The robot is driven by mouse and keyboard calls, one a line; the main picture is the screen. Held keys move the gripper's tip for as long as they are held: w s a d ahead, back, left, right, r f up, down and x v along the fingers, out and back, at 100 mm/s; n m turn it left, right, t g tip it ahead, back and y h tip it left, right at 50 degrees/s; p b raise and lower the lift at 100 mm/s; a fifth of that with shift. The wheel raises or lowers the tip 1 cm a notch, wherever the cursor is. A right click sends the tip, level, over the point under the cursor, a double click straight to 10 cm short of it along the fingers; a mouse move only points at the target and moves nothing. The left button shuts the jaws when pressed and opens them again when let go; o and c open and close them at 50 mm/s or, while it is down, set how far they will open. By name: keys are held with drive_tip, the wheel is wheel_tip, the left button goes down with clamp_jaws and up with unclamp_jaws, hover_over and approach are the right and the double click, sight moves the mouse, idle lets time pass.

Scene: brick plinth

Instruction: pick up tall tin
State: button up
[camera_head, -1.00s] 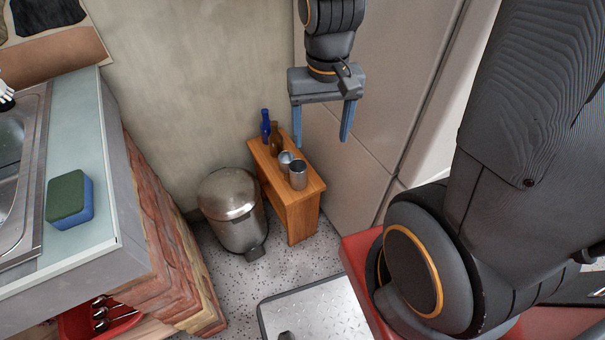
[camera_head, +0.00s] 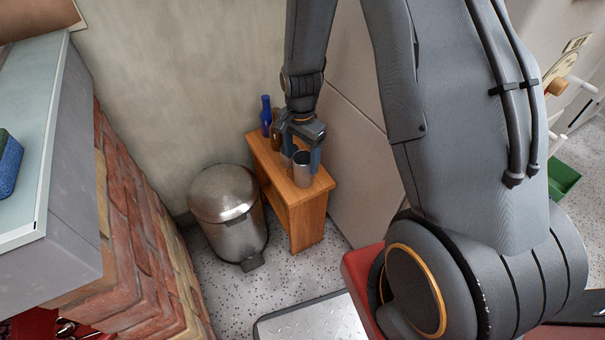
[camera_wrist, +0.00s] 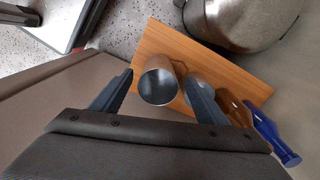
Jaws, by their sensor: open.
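The tall tin (camera_head: 302,170) is a plain silvery open-topped cylinder standing upright near the front end of a small wooden stand (camera_head: 308,212). In the wrist view the tin (camera_wrist: 158,84) shows from above, its dark inside visible, between the two fingers. My gripper (camera_head: 302,158) is open over the stand, close to the tin; it also shows in the wrist view (camera_wrist: 160,95). I cannot tell whether a finger touches the tin. A second, shorter silvery tin (camera_wrist: 198,88) is beside it, partly hidden by the right finger.
A brown bottle (camera_wrist: 234,108) and a blue bottle (camera_head: 266,116) stand at the back of the stand. A steel pedal bin (camera_head: 228,215) is left of it, a pale cabinet front (camera_head: 350,140) right. A brick plinth (camera_head: 135,240) is at the left.

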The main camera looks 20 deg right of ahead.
sight(302, 173)
wheel_tip(302, 173, down, 7)
drive_tip(key=shift+d+b, duration=0.1)
drive_tip(key=shift+b, duration=0.4)
drive_tip(key=c, duration=1.1)
